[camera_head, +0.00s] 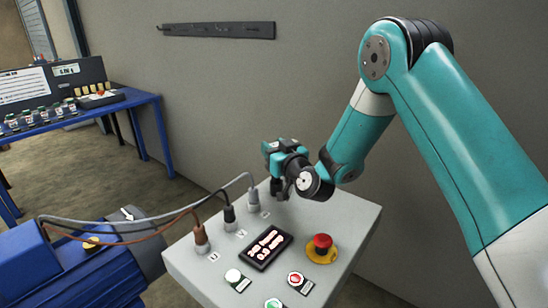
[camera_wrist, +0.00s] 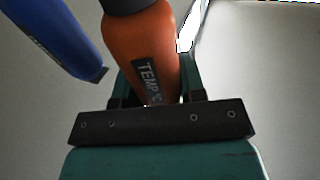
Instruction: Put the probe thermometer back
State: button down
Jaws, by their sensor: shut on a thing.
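The probe thermometer (camera_wrist: 150,50) has an orange body with a "TEMP °C" label and a dark upper end. In the wrist view it stands nearly upright between the fingers of my gripper (camera_wrist: 157,85), which is shut on it. The upper end runs out of the picture. In the head view my gripper (camera_head: 280,180) is over the far edge of the grey control console, close to the wall. I cannot make out the thermometer there.
A blue tool (camera_wrist: 60,38) is close left of the thermometer. The console (camera_head: 195,268) carries cable plugs, buttons and a red emergency stop (camera_head: 322,244). A dark rail (camera_head: 218,29) is on the wall. A blue motor (camera_head: 70,270) and blue table (camera_head: 160,135) are left.

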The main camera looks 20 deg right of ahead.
jog(key=shift+s+f+g, duration=0.25)
jog(key=shift+f+g, duration=0.15)
jog(key=shift+f, duration=0.7)
jog(key=c, duration=0.8)
grip_release()
jog(key=shift+w+f, duration=0.2)
jog(key=shift+o, duration=0.5)
jog(key=shift+r, duration=0.3)
